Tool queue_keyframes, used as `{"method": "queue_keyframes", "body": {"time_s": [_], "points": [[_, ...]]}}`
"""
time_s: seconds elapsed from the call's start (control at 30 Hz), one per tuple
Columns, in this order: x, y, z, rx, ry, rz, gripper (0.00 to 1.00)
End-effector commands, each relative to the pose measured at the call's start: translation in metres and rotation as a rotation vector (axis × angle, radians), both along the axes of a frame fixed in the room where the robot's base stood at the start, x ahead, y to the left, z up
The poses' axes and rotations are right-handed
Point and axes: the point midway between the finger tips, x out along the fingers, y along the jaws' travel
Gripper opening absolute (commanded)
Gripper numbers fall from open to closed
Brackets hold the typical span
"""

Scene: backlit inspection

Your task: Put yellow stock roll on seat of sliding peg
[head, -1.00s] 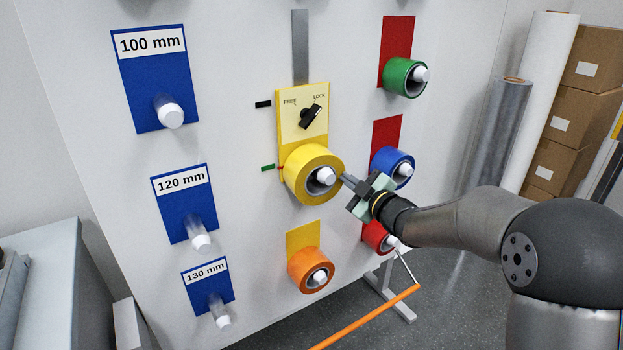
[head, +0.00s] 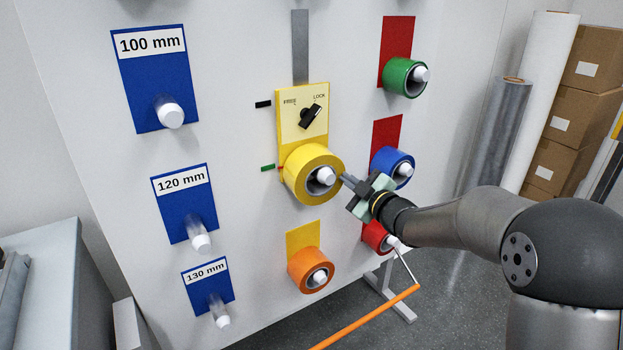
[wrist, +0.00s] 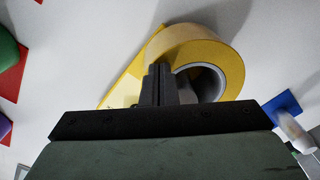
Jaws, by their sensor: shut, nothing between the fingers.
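The yellow stock roll (head: 308,172) sits around the white peg (head: 326,176) below the yellow plate (head: 303,112) of the sliding peg, under a grey vertical rail (head: 300,50). A black knob (head: 311,116) on the plate sits between the FREE and LOCK marks, nearer LOCK. My gripper (head: 346,180) is shut and empty, its tips just right of the roll's front. In the wrist view the roll (wrist: 205,52) is just beyond the shut fingers (wrist: 158,82), which hide part of its bore. I cannot tell whether the tips touch it or how deep it sits.
Blue plates with bare white pegs (head: 171,114) are at left. An orange roll (head: 305,272) hangs below. A green marker (head: 268,168) and a black marker (head: 263,104) lie left of the slide.

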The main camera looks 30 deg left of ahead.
Motion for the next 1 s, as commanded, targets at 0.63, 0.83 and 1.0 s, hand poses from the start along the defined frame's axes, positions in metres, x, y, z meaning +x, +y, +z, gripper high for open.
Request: {"method": "queue_keyframes", "body": {"time_s": [0.63, 0.83, 1.0], "points": [[0.007, 0.012, 0.0, 0.0, 0.0, 0.001, 0.0], [0.008, 0.013, 0.0, -0.001, 0.0, 0.001, 0.0], [0.007, 0.012, 0.0, -0.001, 0.0, 0.001, 0.0]]}}
